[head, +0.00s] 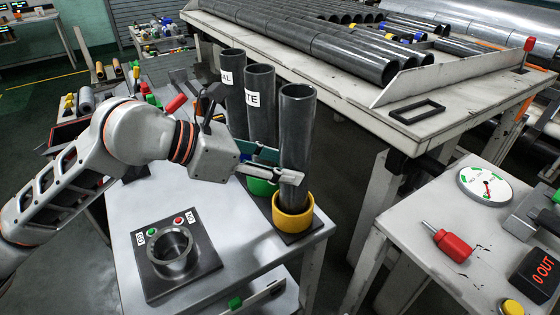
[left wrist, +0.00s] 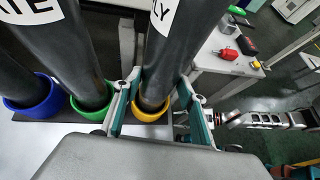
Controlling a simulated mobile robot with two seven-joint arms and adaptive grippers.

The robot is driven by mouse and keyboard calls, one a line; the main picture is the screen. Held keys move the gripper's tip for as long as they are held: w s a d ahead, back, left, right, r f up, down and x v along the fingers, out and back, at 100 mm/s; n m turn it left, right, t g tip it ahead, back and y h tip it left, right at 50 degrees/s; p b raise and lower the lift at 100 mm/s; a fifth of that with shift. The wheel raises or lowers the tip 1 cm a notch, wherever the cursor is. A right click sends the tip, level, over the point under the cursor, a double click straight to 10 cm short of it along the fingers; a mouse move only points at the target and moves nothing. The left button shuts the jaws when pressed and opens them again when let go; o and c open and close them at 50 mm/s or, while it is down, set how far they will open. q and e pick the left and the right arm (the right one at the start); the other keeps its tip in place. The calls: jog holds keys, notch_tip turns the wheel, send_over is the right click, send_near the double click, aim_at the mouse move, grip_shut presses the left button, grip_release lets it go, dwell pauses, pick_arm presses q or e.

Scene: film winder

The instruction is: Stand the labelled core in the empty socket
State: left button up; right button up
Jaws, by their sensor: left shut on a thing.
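Three dark tubular cores stand in a row on the grey bench. The nearest core (head: 297,130) stands upright in a yellow socket (head: 293,222); its white label, ending in "LY", shows in the left wrist view (left wrist: 161,14). My left gripper (head: 272,168) is shut on this core above the yellow socket, one finger on each side in the left wrist view (left wrist: 157,100). An empty round metal socket (head: 170,246) sits on a dark plate at the bench's front left.
The middle core (head: 261,105), labelled "TE", stands in a green socket (head: 262,186). The far core (head: 233,95), labelled "AL", has a blue socket (left wrist: 32,98). A side table (head: 440,200) at right holds a dial (head: 486,188) and a red-handled tool (head: 453,245).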

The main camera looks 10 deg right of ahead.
pick_arm(q)
jog(key=shift+f, duration=0.2)
pick_arm(e)
jog(key=shift+w, duration=0.1)
pick_arm(q)
jog(key=shift+f, duration=0.1)
jog(key=o, duration=1.3)
jog(key=shift+o, duration=0.2)
pick_arm(e)
jog(key=shift+w+r, duration=0.3)
pick_arm(q)
jog(key=v, duration=1.2)
pick_arm(e)
jog(key=shift+s+f, duration=0.2)
jog(key=shift+s, duration=0.05)
